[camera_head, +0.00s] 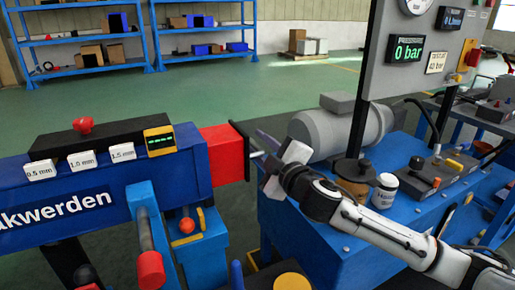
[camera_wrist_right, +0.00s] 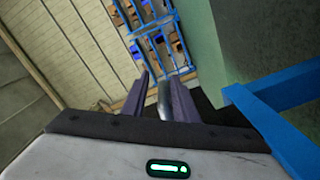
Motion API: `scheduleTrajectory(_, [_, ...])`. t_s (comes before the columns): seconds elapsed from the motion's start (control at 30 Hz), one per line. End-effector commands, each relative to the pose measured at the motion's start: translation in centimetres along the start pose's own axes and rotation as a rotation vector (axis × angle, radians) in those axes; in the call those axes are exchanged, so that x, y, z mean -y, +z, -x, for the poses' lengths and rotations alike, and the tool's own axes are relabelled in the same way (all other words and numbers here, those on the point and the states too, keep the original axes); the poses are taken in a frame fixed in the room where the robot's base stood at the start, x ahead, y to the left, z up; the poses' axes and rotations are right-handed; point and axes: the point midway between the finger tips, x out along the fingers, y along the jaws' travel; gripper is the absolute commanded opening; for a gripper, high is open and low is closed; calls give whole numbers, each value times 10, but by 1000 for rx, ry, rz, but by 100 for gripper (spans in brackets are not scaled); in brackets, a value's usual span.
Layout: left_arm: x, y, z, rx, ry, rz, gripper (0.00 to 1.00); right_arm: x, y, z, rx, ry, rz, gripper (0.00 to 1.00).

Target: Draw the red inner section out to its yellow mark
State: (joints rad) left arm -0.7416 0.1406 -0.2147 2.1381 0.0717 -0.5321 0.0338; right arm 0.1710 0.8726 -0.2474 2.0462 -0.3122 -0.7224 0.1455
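The red inner section (camera_head: 222,150) sticks a short way out of the right end of the blue beam (camera_head: 110,195). A dark upright end plate (camera_head: 242,150) closes it, with a small light stub (camera_head: 257,154) on its outer side. No yellow mark is distinguishable on the red part. My right gripper (camera_head: 266,141) is just right of the plate, fingers pointing up-left. In the right wrist view its two purple fingers (camera_wrist_right: 158,92) stand apart, with a grey shape (camera_wrist_right: 164,97) between them, close to one finger. I cannot tell whether it touches. My left gripper is not in view.
A blue bench (camera_head: 330,225) with a grey motor (camera_head: 340,128), a white jar (camera_head: 384,190) and a control box (camera_head: 440,172) stands right of my gripper. A green readout (camera_head: 406,50) shows 0 bar. Thickness tags (camera_head: 82,160) lie on the beam. Shelves (camera_head: 80,45) stand far behind.

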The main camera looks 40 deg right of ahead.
Motion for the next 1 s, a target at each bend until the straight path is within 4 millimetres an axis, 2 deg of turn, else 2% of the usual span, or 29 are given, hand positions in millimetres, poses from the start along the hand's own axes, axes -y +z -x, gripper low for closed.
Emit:
scheduleTrajectory(0.03, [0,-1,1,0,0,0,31,-5,-5,0,-11,9,-1,31])
scheduleTrajectory(0.57, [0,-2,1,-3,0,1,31,0,-2,5,-7,-1,-3,31])
scheduleTrajectory(0.67, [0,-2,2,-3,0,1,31,1,-2,15,-5,-3,-3,31])
scheduleTrajectory(1.0, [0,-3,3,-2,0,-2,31,1,-1,70,-4,-4,-3,31])
